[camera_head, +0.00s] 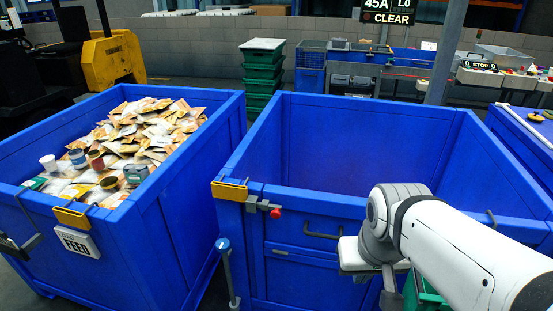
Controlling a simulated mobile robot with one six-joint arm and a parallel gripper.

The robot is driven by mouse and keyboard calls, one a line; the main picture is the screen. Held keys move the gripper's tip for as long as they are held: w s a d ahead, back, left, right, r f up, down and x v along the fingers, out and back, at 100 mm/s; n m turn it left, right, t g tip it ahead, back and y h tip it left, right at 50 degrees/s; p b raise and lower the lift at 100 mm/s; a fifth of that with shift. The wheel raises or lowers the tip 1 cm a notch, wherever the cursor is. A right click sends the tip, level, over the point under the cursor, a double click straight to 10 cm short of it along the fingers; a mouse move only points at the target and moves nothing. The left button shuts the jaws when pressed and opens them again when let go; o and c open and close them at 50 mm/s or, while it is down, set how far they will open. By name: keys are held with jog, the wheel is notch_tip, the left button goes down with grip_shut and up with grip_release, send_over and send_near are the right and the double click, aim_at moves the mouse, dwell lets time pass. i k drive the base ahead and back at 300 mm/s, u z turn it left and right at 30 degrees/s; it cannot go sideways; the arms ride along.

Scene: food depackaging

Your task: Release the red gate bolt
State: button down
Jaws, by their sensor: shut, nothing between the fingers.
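The red gate bolt has a red knob (275,212) on a grey metal slide. It sits near the top left of the front gate (300,262) of the middle blue bin, just right of the corner post. The gate appears upright and closed. My white arm comes in from the lower right. My gripper (391,296) hangs low in front of the bin, right of the bolt and well apart from it. It is shut and empty; its tips are partly hidden by my arm and the frame edge.
A dark handle (322,235) is on the gate. The middle bin (345,135) looks empty inside. The left blue bin (150,225) holds packets and several cans. A blue-topped post (227,265) stands between the bins. A green crate (428,295) is partly behind my arm.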

aim_at(275, 213)
jog(key=u, duration=0.2)
jog(key=i, duration=1.05)
jog(key=u, duration=0.6)
